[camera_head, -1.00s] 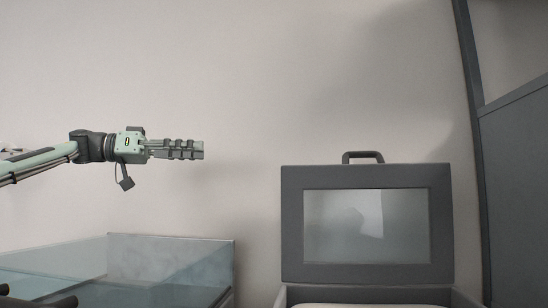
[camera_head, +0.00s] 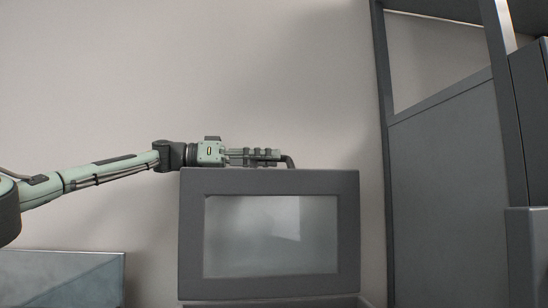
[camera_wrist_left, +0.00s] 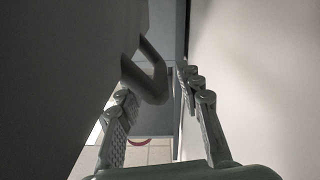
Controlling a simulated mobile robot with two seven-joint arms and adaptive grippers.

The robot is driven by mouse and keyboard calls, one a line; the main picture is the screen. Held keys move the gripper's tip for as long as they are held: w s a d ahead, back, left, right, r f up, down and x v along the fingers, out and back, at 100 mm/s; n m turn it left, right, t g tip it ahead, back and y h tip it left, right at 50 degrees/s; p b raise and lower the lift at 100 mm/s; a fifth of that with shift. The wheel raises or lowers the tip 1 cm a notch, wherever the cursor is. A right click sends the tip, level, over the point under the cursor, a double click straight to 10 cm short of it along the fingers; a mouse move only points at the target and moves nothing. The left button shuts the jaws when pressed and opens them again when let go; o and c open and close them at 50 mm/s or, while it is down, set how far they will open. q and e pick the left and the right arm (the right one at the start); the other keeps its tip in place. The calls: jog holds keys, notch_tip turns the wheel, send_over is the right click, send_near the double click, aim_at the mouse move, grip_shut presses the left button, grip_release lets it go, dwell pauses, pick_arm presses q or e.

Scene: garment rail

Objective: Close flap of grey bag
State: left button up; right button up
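The grey bag's flap (camera_head: 192,235) stands upright with a pale window panel (camera_head: 270,235) in it. A dark handle (camera_head: 290,161) is on its top edge, mostly covered by my left gripper in the head view. My left gripper (camera_head: 279,155) lies level along the flap's top edge, pointing right. In the left wrist view my left gripper (camera_wrist_left: 160,82) has its fingers apart, with the flap (camera_wrist_left: 60,70) on the left and the handle (camera_wrist_left: 152,80) near the fingertips. I cannot tell if they touch. The bag's body is mostly below the frame. My right gripper is not in view.
A glass-sided case (camera_head: 65,275) stands at the lower left. A tall grey panel and frame (camera_head: 445,190) rise at the right. A pale wall (camera_head: 110,80) is behind, with free room above the flap.

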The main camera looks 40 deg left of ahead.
pick_arm(q)
jog(key=shift+x, duration=0.95)
jog(key=shift+c, duration=0.4)
grip_shut()
